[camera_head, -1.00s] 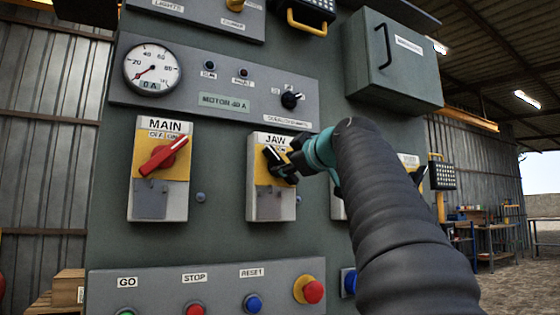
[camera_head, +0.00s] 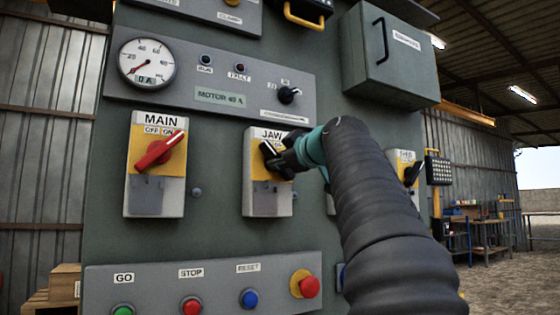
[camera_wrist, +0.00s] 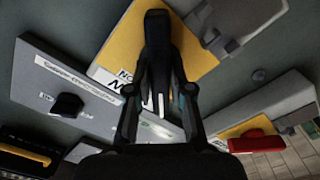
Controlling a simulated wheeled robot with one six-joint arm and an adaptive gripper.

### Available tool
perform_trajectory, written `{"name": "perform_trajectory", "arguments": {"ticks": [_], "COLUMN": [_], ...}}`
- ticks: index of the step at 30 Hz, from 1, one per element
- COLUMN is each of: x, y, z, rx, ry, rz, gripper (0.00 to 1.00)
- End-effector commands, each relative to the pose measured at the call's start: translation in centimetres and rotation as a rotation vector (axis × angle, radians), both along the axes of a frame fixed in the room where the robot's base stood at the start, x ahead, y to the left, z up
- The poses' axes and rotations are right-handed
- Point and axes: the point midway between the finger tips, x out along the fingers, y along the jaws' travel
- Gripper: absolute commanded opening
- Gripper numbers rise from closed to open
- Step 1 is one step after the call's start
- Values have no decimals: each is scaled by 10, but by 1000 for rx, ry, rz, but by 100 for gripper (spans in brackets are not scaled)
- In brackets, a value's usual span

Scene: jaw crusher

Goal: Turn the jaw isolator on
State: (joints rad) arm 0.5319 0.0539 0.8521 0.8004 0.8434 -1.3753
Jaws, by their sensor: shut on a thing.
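The jaw isolator (camera_head: 268,200) is a grey box with a yellow plate under a JAW label, in the middle of the head view. Its black handle (camera_head: 268,149) leans toward the upper left there, partly hidden by my gripper (camera_head: 286,158). In the wrist view, the handle (camera_wrist: 157,60) stands between the two fingers of my gripper (camera_wrist: 160,100), which is shut on it. A white line shows at the handle's lower end. The yellow plate lies behind it, with its ON/OFF lettering partly covered.
The MAIN isolator (camera_head: 155,195) with a red handle (camera_head: 160,150) is to the left. A button panel (camera_head: 220,275) with GO, STOP and RESET runs below. The motor panel (camera_head: 215,75) with a gauge and black knob is above. Another isolator (camera_head: 406,165) is right, behind my arm.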

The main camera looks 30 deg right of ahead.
Motion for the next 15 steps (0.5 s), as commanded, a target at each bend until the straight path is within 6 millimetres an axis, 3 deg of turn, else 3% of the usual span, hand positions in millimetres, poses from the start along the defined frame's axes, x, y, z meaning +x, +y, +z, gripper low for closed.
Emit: {"name": "perform_trajectory", "arguments": {"ticks": [8,15], "x": [0,0], "y": [0,0], "z": [0,0], "rx": [109,306], "ry": [6,14], "rz": [1,1], "gripper": [0,0]}}
